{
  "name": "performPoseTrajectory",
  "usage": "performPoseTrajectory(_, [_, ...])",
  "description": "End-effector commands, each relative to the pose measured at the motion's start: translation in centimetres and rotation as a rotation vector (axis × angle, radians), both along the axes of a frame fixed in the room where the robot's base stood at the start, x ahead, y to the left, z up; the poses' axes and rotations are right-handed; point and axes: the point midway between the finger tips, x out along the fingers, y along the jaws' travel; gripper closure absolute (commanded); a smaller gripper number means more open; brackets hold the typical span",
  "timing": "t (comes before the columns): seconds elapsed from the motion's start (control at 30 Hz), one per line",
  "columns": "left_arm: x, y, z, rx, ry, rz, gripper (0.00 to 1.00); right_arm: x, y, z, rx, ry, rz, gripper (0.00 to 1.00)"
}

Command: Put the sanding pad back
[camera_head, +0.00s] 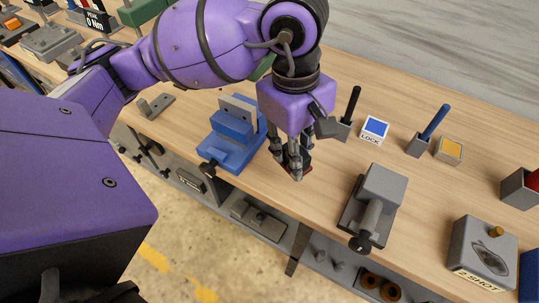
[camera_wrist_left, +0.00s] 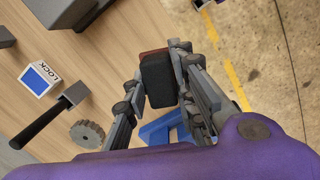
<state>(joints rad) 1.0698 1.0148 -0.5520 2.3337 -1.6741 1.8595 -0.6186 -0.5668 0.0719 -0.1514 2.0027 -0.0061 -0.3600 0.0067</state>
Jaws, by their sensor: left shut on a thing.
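My left gripper (camera_head: 297,172) points down over the front part of the wooden workbench, between the blue vise and a grey clamp-like fixture. In the left wrist view the left gripper (camera_wrist_left: 160,78) is shut on the sanding pad (camera_wrist_left: 157,80), a dark block with a reddish-brown face, gripped on its sides. I cannot tell whether the pad touches the bench. My right gripper is not in view.
The blue vise (camera_head: 228,150) stands just left of the gripper. The grey fixture (camera_head: 382,188) stands to the right. Behind are a black lever (camera_head: 351,103), a LOCK button (camera_head: 374,129) and a blue lever (camera_head: 434,121). A grey SHOT box (camera_head: 480,255) is far right. The bench's front edge is close.

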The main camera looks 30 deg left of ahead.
Motion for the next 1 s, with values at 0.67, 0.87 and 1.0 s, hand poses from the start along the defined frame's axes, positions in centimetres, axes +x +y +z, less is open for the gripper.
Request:
performPoseTrajectory(0.67, [4.1, 0.4, -7.9, 0.0, 0.005, -0.002, 1.0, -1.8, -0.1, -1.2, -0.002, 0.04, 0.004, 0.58])
performPoseTrajectory(0.87, [4.2, 0.4, -8.3, 0.0, 0.002, -0.003, 1.0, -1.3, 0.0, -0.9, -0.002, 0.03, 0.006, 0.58])
performPoseTrajectory(1.0, [4.1, 0.4, -8.5, 0.0, 0.003, -0.002, 1.0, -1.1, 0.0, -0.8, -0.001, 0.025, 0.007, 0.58])
